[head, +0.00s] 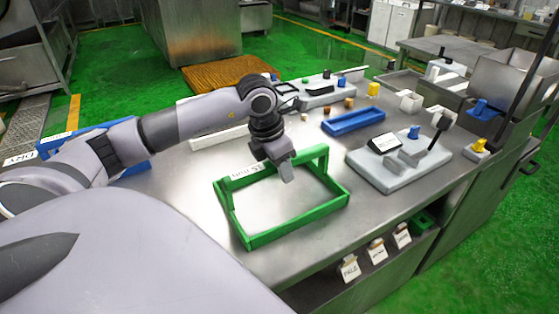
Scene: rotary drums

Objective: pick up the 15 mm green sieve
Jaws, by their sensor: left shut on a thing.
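The green sieve (298,221) is a rectangular green frame with a pale label reading about "15 mm" on its far side. It is on or just above the front part of the steel table; I cannot tell whether it is lifted. My left gripper (287,178) points down at the far bar of the sieve and is shut on it. The jaws hide the part of the bar they hold. My right gripper is not in view.
A grey device with a black lever (396,160) stands right of the sieve. A blue tray (353,122) lies behind it, with small blocks nearby. Tags hang below the table's front edge.

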